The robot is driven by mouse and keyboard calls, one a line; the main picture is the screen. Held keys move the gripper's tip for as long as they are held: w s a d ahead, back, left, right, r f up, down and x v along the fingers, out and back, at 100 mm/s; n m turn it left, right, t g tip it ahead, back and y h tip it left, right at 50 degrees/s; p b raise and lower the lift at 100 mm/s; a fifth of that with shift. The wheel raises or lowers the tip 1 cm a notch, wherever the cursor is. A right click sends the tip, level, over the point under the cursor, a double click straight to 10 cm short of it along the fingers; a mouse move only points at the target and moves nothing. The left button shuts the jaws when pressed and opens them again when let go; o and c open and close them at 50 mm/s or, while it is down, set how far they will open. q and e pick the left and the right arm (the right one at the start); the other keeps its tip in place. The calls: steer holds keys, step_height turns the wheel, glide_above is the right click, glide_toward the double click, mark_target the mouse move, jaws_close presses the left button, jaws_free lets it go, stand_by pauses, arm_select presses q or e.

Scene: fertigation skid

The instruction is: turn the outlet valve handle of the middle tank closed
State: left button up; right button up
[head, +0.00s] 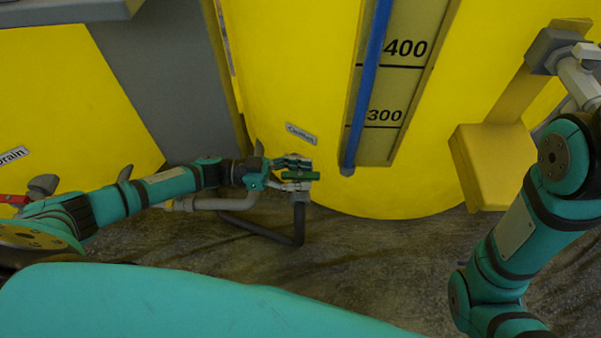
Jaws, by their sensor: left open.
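The middle yellow tank (300,60) fills the centre of the head view, with a small, hard-to-read label (301,134) low on its front. Below the label, at the tank's foot, is a green valve handle (303,175), lying roughly level across the picture. My left gripper (298,173) reaches in from the left with its fingers apart, one above and one below the green handle. I cannot tell whether either finger touches it. The valve body behind is mostly hidden by the gripper. My right arm shows at the right, but its gripper is out of view.
A grey pipe (272,234) bends along the floor below the valve. A blue level tube (367,85) runs down the tank's scale. A yellow box (492,165) stands out at the right. A red handle (14,199) sits under a "Drain" label (13,155) at the left.

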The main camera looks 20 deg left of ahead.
arm_select(q)
steer(key=v, duration=1.2)
